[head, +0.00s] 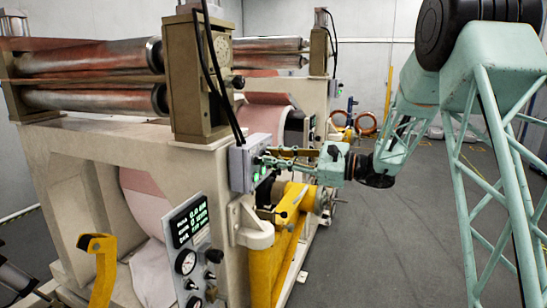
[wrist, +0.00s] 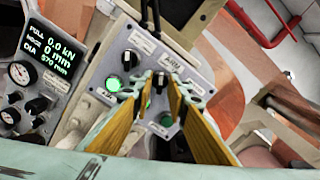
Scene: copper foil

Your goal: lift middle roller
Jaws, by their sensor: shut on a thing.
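A grey control box (head: 243,168) with green lights sits on the side of the beige machine. In the wrist view its panel (wrist: 128,63) carries black knobs and lit green buttons. My gripper (head: 268,160) reaches it from the right; in the wrist view its yellow-padded fingers (wrist: 158,88) are at the panel, shut on a small black knob (wrist: 159,81) that they partly hide. An upper copper-toned roller (head: 90,57) and a lower one (head: 90,99) lie horizontally on top of the machine. I cannot tell which roller is the middle one.
A display panel (head: 187,240) with gauges stands on the machine's front; its readout (wrist: 47,48) shows 0.0 kN and 0 mm. A yellow bracket (head: 98,262) stands at the lower left. A yellow post (head: 265,265) is below my gripper. Grey floor (head: 390,230) lies open to the right.

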